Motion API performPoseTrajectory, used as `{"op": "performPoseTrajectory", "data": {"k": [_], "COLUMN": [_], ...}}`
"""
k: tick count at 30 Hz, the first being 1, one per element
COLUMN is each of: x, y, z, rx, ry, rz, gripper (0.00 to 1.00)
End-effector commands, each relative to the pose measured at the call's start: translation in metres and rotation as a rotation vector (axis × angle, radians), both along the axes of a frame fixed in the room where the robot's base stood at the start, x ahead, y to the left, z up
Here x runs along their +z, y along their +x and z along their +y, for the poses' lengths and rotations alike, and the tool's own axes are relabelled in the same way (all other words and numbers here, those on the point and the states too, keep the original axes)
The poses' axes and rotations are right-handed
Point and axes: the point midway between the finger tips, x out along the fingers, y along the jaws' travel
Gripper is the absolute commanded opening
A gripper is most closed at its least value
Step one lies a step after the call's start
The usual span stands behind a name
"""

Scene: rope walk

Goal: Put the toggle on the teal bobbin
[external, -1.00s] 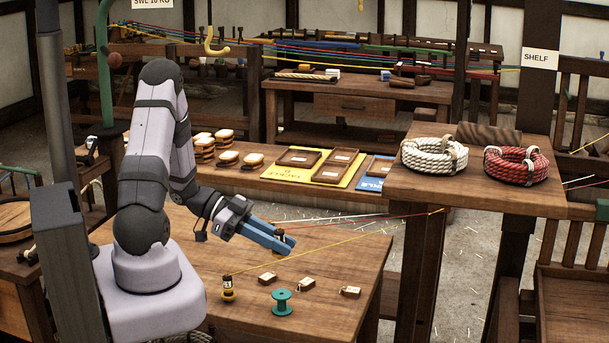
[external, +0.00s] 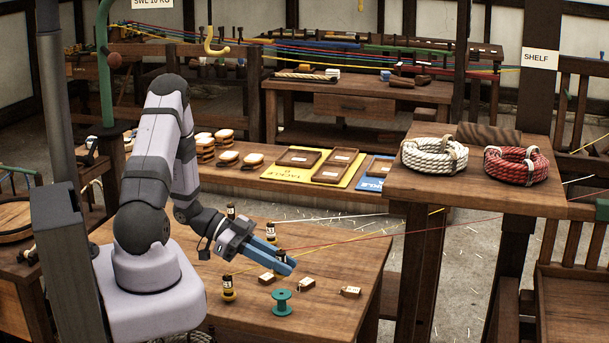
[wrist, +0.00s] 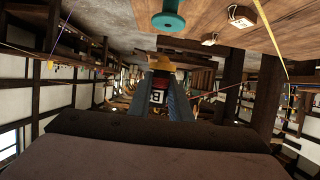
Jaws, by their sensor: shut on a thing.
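The bobbin (wrist: 168,18) is at the top of the wrist view, beyond the fingertips.
A similar dark toggle (external: 227,284) stands on a yellow base at the bobbin's left. Two more toggles (external: 231,211) and (external: 271,231) stand behind my gripper. Tagged blocks (external: 266,278), (external: 307,284) and (external: 350,292) lie around the bobbin. Thin yellow and red lines cross behind.

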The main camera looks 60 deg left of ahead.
Motion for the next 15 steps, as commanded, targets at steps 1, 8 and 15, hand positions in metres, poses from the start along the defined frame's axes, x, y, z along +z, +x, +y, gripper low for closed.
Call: {"op": "performPoseTrajectory", "data": {"k": [1,8,15], "x": [-0.001,-0.023,-0.041], "y": [0.000,0.000,0.000], "z": [0.000,-0.001,0.000], "rx": [0.000,0.000,0.000], "ry": [-0.001,-0.004,-0.001], "rz": [0.001,0.002,0.001], "gripper": [0.00,0.00,0.00]}}
